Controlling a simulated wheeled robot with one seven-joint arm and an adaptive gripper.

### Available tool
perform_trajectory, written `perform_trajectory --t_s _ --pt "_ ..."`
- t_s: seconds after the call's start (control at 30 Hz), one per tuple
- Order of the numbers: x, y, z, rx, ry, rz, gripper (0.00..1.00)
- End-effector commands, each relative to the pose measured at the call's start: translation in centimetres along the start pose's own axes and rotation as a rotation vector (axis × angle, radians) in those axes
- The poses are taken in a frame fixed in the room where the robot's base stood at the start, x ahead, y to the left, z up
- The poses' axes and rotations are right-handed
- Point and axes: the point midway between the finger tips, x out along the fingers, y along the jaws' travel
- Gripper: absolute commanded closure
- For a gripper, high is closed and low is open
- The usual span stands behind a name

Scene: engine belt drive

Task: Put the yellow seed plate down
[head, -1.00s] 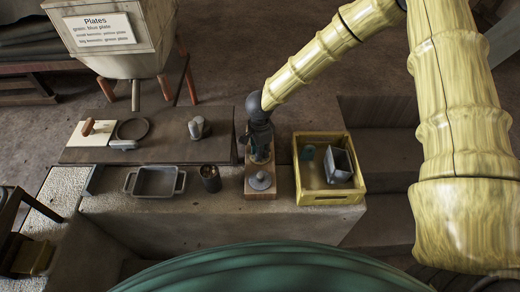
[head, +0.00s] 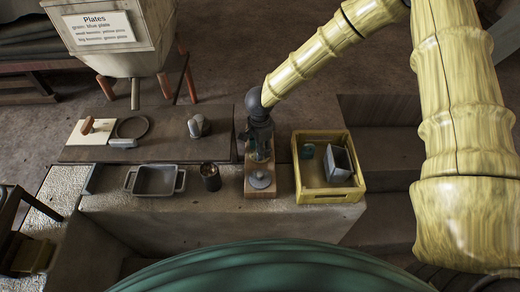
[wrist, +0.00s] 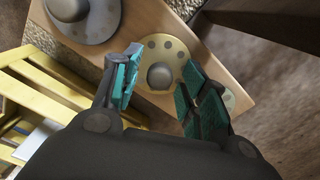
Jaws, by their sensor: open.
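The yellow seed plate (wrist: 181,54) is a brass-coloured disc with a ring of holes and a round grey knob. In the wrist view it lies flat on a narrow wooden board (wrist: 125,22). My gripper (wrist: 160,80) is open above it, one green-padded finger on each side of the knob, with visible gaps to it. In the head view my gripper (head: 259,152) is over the back part of the board (head: 260,193), and the yellow plate is hidden beneath it. A larger grey plate (head: 261,180) with a knob sits at the board's front end.
A yellow crate (head: 330,196) with a grey box and a green disc stands right of the board. A dark cup (head: 210,178) and a grey tray (head: 155,181) stand to the left. A sign (head: 101,29) about plates is on the hopper behind.

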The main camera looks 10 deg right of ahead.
Motion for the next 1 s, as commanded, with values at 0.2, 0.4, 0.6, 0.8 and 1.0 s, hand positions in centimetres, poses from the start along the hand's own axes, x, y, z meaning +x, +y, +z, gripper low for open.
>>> perform_trajectory --t_s 0.2,0.4,0.6,0.8,1.0 --pt "-3.7 -0.1 0.0 0.002 -0.002 -0.004 0.57" --pt "-7.3 -0.1 0.0 0.001 -0.002 -0.004 0.57" --pt "-10.0 -0.1 0.0 0.001 0.0 -0.002 0.57" --pt "-11.1 0.0 0.0 0.0 -0.001 -0.001 0.57" --pt "-11.2 0.0 0.0 0.0 -0.001 0.0 0.57"
